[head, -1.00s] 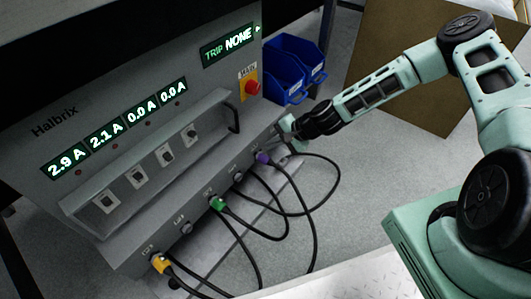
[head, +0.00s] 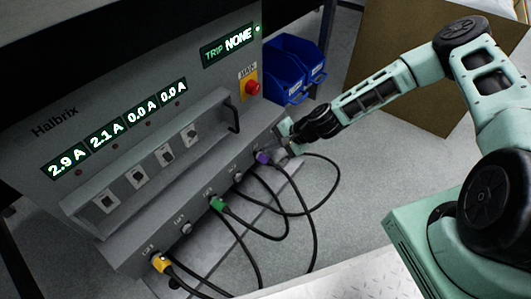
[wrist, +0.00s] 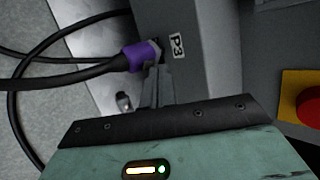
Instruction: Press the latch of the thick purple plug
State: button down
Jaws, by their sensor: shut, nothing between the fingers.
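In the wrist view the purple plug (wrist: 142,55) is seated beside a label P3 (wrist: 177,45). My gripper (head: 279,147) is at the right side of the plug. In the wrist view my gripper (wrist: 158,72) has its fingers together and empty, with the tips right at the plug's socket end. I cannot tell whether they touch it. The latch is not clearly visible, partly hidden by the fingertips.
A green plug (head: 217,203) and a yellow plug (head: 160,263) sit further left on the ledge, with looping black cables. A red button (head: 253,88) on a yellow plate is above. A handle bar (head: 233,112) juts out from the panel. Blue bins (head: 295,70) stand behind.

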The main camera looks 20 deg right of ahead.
jog(key=shift+s+a+f, duration=0.15)
jog(key=shift+f, duration=0.05)
dwell(0.6)
jog(key=shift+w+d+r+p, duration=0.35)
jog(key=shift+d+r+p, duration=0.1)
jog(key=shift+r+p, duration=0.15)
jog(key=w+d+r+p, duration=0.2)
jog(key=d+r, duration=0.1)
jog(key=shift+r+p, duration=0.25)
jog(key=shift+p, duration=0.1)
jog(key=shift+a, duration=0.1)
dwell(0.4)
